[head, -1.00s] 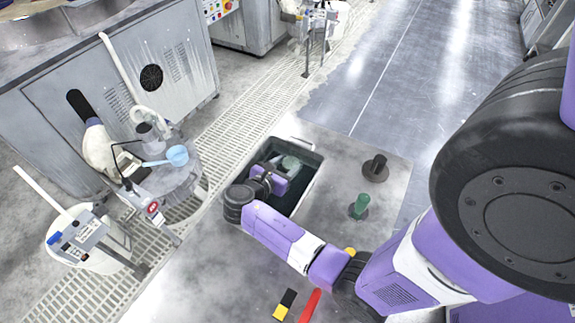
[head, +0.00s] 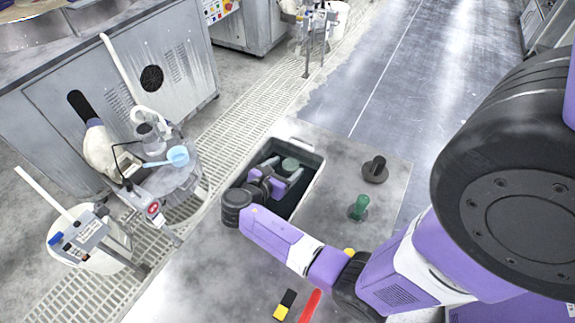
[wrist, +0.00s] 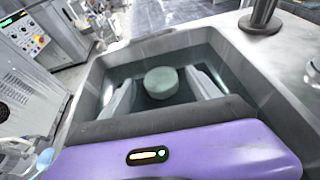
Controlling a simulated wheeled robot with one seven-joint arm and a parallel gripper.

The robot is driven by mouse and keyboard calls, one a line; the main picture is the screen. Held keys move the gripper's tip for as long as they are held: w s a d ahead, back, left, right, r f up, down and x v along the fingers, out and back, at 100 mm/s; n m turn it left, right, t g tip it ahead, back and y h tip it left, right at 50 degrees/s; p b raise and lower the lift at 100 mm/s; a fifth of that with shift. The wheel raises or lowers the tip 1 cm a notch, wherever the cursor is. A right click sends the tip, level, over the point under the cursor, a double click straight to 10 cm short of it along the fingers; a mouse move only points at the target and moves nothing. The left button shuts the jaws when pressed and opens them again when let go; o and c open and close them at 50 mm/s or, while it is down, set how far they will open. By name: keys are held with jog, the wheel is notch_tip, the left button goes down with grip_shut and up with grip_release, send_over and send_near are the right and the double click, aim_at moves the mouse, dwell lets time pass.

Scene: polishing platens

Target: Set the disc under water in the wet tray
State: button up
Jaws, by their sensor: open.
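The disc (head: 290,164) is a pale green round piece in the dark water of the wet tray (head: 318,166), towards its far end. In the wrist view the disc (wrist: 163,80) lies flat and looks tinted by the water. I cannot tell exactly how deep it sits. My gripper (head: 284,168) is open and reaches into the tray from its near side. In the wrist view its pale fingers are spread, one on each side of the disc, with gaps between. The tray floor is mostly hidden in the dark.
A dark round-based knob (head: 375,169) and a green-handled tool (head: 358,208) stand on the bench right of the tray. A red strip (head: 310,305) and a black-and-yellow block (head: 285,303) lie near the front. A grey polishing machine (head: 150,75) stands at the left, beyond the floor grating.

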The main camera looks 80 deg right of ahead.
jog(key=p+v, duration=0.2)
jog(key=v, duration=0.9)
dwell(0.3)
